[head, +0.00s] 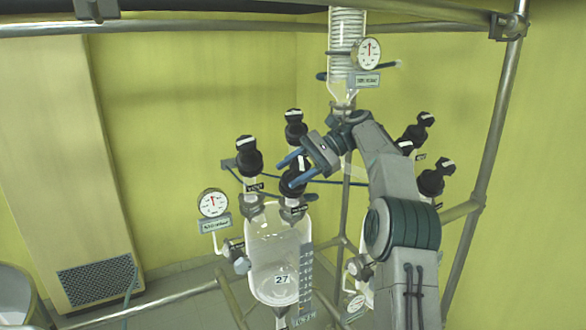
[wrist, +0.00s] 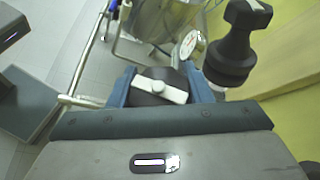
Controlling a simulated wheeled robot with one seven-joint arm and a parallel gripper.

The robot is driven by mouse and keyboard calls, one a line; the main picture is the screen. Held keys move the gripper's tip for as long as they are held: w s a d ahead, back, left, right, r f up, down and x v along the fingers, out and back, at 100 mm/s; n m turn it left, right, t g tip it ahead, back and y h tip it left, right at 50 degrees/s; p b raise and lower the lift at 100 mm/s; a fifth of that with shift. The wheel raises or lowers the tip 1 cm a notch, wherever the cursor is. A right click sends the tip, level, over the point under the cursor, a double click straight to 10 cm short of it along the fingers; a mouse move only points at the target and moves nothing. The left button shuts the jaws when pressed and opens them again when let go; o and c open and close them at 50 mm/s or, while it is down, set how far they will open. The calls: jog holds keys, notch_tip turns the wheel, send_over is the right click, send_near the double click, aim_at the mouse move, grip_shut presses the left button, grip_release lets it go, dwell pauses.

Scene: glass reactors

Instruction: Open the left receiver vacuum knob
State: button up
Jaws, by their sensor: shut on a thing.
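The left receiver (head: 275,260) is a clear glass vessel with a tag reading 27. Several black knobs with white bars stand above it: a left knob (head: 249,152), a back knob (head: 294,122) and a front knob (head: 293,188). Their labels are too small to read surely. My gripper (head: 286,174) reaches in from the right with its blue fingers on either side of the front knob. In the wrist view my gripper (wrist: 161,88) is shut on this knob, whose white bar (wrist: 160,89) lies crosswise between the fingers. The knob's lower part is hidden there.
Another black knob (wrist: 236,45) stands close to the right finger in the wrist view. A round gauge (head: 213,203) sits left of the receiver, another gauge (head: 367,53) above. More black knobs (head: 437,178) stand right of my arm. Metal frame bars (head: 490,140) surround the glassware.

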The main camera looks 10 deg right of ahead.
jog(key=shift+f+n+g+h, duration=0.1)
jog(key=shift+n+g+h, duration=0.2)
jog(key=shift+n+h, duration=0.15)
dwell(0.4)
jog(key=o, duration=1)
jog(key=shift+m+y, duration=0.25)
jog(key=shift+y, duration=0.1)
